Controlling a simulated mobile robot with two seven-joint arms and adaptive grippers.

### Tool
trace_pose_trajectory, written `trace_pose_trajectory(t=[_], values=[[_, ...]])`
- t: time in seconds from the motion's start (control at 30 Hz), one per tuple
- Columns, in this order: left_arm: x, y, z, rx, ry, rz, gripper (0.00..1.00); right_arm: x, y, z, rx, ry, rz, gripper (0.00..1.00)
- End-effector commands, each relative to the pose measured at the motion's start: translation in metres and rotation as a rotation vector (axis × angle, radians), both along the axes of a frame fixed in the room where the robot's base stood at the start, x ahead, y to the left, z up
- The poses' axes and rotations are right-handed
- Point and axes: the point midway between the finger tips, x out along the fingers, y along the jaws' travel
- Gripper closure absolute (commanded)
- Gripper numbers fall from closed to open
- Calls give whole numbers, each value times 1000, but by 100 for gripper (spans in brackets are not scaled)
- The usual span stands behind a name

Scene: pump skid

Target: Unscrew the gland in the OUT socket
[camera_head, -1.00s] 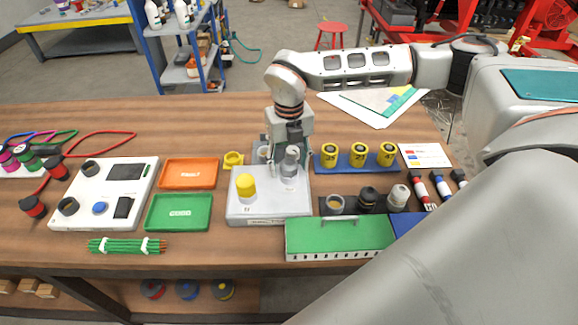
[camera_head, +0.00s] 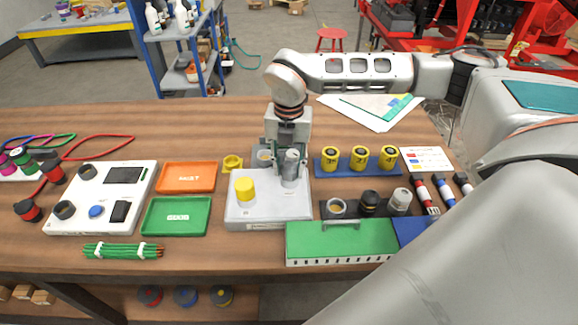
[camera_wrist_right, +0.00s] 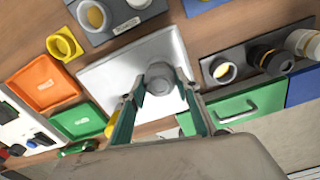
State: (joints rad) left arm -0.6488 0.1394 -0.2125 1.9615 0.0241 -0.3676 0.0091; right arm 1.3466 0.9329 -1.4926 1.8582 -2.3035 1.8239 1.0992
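The grey gland (camera_head: 291,167) stands upright at the right of the pale block (camera_head: 262,212), which I take to carry the OUT socket; its label is unreadable. My right gripper (camera_wrist_right: 161,88) points down over it, one finger on each side of the gland, which also shows in the right wrist view (camera_wrist_right: 160,76). The fingertips are close to its sides; I cannot tell if they touch. The socket under the gland is hidden. A yellow gland (camera_head: 245,188) stands at the block's left. My left gripper is not in view.
An orange tray (camera_head: 187,177) and a green tray (camera_head: 176,216) lie left of the block. Behind the right side is a blue rack (camera_head: 342,172) of yellow cylinders. A dark holder (camera_head: 352,211) with fittings and a green case (camera_head: 342,243) stand close at the right.

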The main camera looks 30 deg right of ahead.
Motion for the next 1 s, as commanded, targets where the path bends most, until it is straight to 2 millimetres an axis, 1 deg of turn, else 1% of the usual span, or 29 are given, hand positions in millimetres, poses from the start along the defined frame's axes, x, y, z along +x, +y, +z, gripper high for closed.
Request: trace_pose_trajectory(t=[0.17, 0.6, 0.83, 1.0], values=[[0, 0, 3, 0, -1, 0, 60, -1, -1, 0, -1, 2, 22, 88], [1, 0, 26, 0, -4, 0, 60, -1, 0, 1, -1, 2, 366, 89], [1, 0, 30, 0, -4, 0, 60, 0, 0, 0, -1, 2, 448, 89], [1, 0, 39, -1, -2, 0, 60, -1, 0, 1, -1, 3, 611, 89]])
